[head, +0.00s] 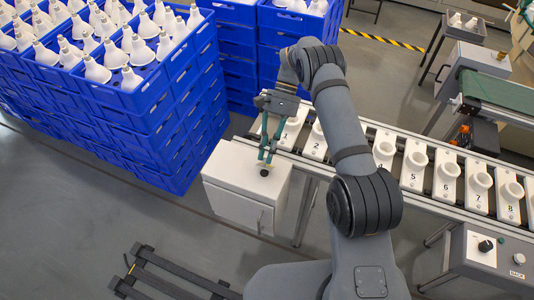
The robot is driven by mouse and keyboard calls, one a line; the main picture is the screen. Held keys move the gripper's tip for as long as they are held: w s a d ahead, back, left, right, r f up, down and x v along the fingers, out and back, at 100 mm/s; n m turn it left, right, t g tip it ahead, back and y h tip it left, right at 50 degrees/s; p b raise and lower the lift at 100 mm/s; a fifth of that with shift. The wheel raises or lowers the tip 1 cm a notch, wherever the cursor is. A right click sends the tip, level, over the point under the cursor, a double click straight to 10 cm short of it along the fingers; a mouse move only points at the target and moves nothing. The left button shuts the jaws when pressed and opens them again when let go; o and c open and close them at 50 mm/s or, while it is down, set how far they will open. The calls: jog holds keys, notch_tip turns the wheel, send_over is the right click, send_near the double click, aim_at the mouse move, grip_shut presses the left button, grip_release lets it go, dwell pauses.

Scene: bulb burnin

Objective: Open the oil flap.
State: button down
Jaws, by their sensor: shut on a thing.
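A white box (228,163) stands at the left end of the numbered conveyor. A small black knob (264,172) sits on its top, near the right side. I cannot tell for certain which panel of the box is the oil flap; the top looks flat and closed. My gripper (266,158) reaches down over the top from behind, its greenish fingers close together at the knob. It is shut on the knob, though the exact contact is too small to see. The front of the box has a panel (232,209) with a small handle (260,221).
White numbered sockets (416,165) line the conveyor to the right. Blue crates (125,105) of white bulbs are stacked at the left. A control box (485,250) with a knob stands at lower right. A dark frame (160,275) lies on the floor; open floor surrounds it.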

jog(key=shift+w, duration=0.1)
dwell(0.6)
jog(key=c, duration=1.8)
grip_release()
jog(key=shift+r, duration=0.1)
jog(key=shift+o, duration=0.6)
notch_tip(320, 180, up, 10)
